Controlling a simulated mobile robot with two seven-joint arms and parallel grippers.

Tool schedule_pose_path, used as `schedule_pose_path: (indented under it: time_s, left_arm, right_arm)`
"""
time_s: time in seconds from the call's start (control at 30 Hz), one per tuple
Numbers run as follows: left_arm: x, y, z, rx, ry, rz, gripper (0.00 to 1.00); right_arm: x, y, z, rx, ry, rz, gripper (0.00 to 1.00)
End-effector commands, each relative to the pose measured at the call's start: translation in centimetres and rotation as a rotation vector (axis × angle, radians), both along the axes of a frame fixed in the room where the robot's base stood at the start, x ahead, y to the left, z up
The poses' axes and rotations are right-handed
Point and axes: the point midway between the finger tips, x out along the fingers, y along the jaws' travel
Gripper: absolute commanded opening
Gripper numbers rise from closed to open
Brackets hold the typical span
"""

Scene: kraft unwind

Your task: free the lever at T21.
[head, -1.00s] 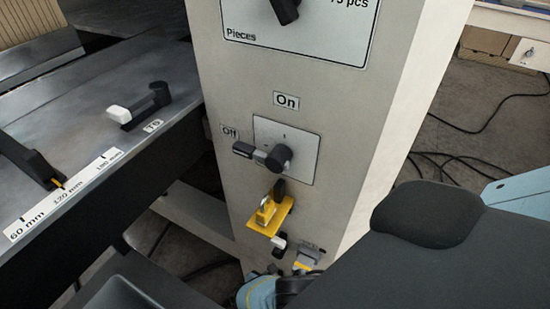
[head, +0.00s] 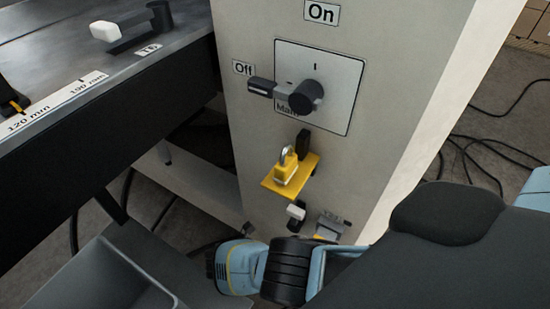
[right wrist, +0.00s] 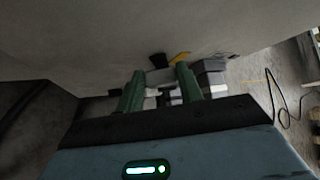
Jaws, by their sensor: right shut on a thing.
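Low on the grey cabinet, a small white-tipped lever (head: 296,211) sits under a yellow bracket (head: 308,172). A yellow padlock (head: 286,168) with a metal shackle is on the bracket. No T21 label is readable. In the right wrist view, my right gripper (right wrist: 159,88) has its green fingers around a pale block, apparently the white lever's tip. The fingers are hidden in the head view, where only my right wrist shows below the lever. My left gripper is not in view.
A grey block-shaped fitting (head: 329,227) is beside the lever on the right. Above is a rotary switch (head: 303,97) with a grey handle toward Off. The machine bed (head: 110,100) is at left. A grey tray (head: 110,275) is at lower left. Cables (head: 490,150) lie on the floor.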

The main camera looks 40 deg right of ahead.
Motion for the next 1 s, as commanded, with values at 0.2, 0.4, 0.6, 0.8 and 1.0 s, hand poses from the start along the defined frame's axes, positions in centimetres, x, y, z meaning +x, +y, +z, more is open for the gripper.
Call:
schedule_pose_path:
  time_s: [0.2,0.4,0.6,0.8,1.0]
  left_arm:
    - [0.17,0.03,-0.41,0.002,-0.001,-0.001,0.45]
    - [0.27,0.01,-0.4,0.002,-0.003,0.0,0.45]
    - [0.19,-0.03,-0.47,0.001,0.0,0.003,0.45]
    - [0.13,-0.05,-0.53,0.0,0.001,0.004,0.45]
    - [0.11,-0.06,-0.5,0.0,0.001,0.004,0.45]
  right_arm:
    - [0.0,0.25,-0.23,-0.003,0.019,0.001,0.0]
    - [0.0,0.25,-0.18,-0.003,0.019,0.001,0.0]
    - [0.0,0.24,-0.18,-0.003,0.019,0.001,0.45]
    - [0.06,0.15,-0.14,-0.005,0.019,0.001,0.58]
    - [0.1,0.23,-0.03,-0.006,0.018,0.001,0.58]
